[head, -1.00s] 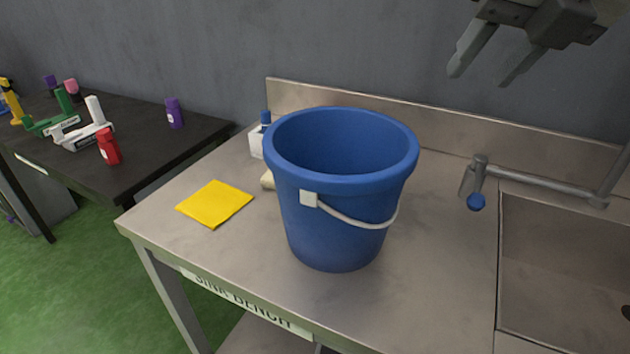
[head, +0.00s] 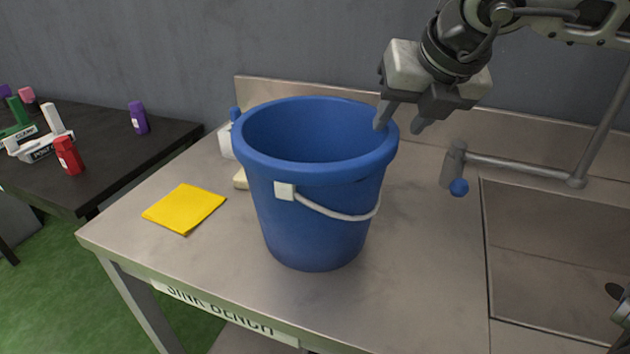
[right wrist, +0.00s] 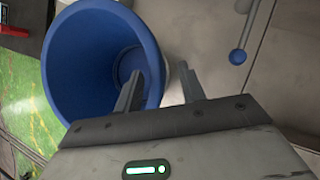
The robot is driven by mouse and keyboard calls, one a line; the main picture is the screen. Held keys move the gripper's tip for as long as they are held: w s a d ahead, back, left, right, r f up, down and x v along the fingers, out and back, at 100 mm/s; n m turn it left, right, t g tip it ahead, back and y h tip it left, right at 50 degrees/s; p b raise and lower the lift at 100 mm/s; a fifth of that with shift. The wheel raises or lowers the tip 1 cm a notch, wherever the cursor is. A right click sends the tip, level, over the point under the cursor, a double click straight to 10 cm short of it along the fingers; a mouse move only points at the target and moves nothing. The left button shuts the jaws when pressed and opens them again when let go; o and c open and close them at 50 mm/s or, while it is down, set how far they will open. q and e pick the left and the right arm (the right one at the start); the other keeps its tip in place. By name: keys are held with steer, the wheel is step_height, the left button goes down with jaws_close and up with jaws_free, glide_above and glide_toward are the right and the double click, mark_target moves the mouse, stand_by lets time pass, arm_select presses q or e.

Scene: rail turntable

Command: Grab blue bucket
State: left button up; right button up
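The blue bucket (head: 312,225) stands upright on the metal sink bench, empty as far as I can see, with its white handle (head: 340,212) hanging down on the front side. My right gripper (head: 401,127) is open at the bucket's right rim. In the right wrist view, one finger of the right gripper (right wrist: 160,92) overlaps the opening of the bucket (right wrist: 80,60) and the other is outside the rim. I cannot tell whether either finger touches it. My left gripper is not clearly in view.
A yellow cloth (head: 184,208) lies left of the bucket. A white bottle (head: 226,141) with a blue cap stands behind it. The faucet (head: 520,166) and sink basin (head: 560,240) are to the right. A dark table (head: 165,135) with bottles stands at left.

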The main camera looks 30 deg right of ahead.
mark_target(392, 125)
steer(key=x, duration=0.5)
steer(key=shift+w+a+p, duration=0.15)
steer(key=shift+a+p, duration=0.05)
steer(key=shift+p, duration=0.2)
jaws_close()
steer(key=shift+r, duration=0.15)
stand_by(0.9)
